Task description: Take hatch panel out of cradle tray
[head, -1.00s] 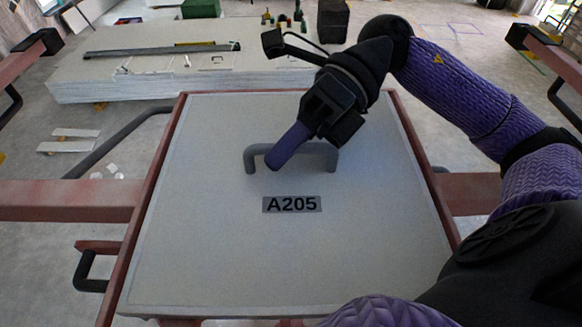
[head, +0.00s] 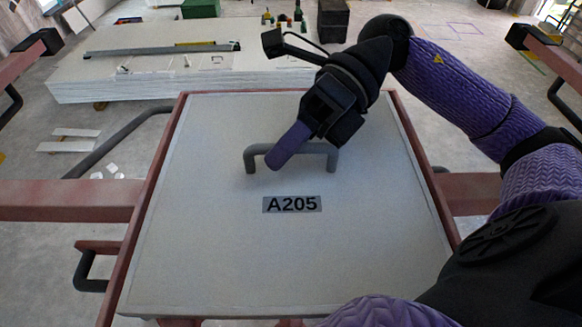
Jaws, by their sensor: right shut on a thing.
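The hatch panel (head: 230,245) is a large flat light-grey board with an "A205" label. It lies inside the red-brown cradle tray (head: 149,190), whose rim shows along its sides. A dark grey bar handle (head: 250,158) stands on the panel above the label. The fingers hide part of the handle. I cannot tell any gap under the panel. My left gripper is not in view.
Red-brown beams (head: 70,200) run out to both sides of the tray, with black handles (head: 90,275) on the frame. A stack of white boards (head: 120,75) lies on the floor behind at the left. Dark green and black boxes stand farther back.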

